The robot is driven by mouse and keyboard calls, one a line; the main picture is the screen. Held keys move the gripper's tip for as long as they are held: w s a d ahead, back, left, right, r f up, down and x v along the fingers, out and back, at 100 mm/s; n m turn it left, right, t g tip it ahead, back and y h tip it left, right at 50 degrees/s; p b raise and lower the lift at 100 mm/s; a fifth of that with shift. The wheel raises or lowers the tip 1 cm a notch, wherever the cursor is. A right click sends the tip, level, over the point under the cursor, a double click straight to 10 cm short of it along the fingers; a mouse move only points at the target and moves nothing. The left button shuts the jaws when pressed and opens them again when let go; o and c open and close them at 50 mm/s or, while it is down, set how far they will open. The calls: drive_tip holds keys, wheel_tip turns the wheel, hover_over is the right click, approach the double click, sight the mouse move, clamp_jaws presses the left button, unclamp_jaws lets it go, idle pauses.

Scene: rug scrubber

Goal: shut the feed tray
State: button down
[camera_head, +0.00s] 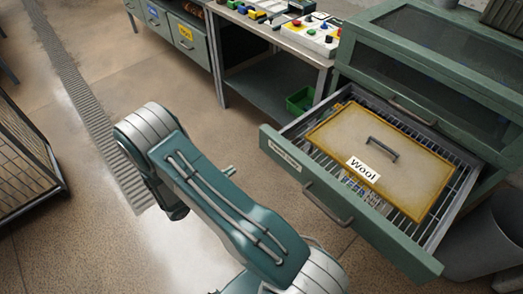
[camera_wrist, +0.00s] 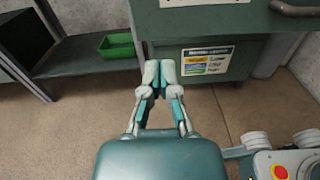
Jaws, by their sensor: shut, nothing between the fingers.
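The feed tray (camera_head: 318,197) is a green drawer pulled well out of the green machine. Its front has a label at the left end and a grey bar handle (camera_head: 328,204). A wire grid shows inside, with a yellow-framed panel marked "Wool" (camera_head: 380,160) on it. In the wrist view, the tray front (camera_wrist: 230,20) and part of its handle (camera_wrist: 297,9) show at the top. My gripper (camera_wrist: 158,72) is shut and empty, in front of the machine and apart from the handle. In the head view my arm mostly hides the gripper.
The green machine (camera_head: 440,75) stands behind the tray. A workbench (camera_head: 290,40) with coloured parts is to its left, with a green bin (camera_head: 300,99) beneath. A grey bucket (camera_head: 490,240) stands at the right. A wire cage (camera_head: 25,160) is far left. The floor between is open.

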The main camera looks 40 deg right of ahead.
approach(267, 147)
drive_tip(key=shift+n, duration=0.4)
drive_tip(key=d, duration=0.7)
drive_tip(key=shift+w+d+f, duration=0.2)
drive_tip(key=shift+w+d, duration=0.05)
drive_tip(key=shift+d, duration=0.1)
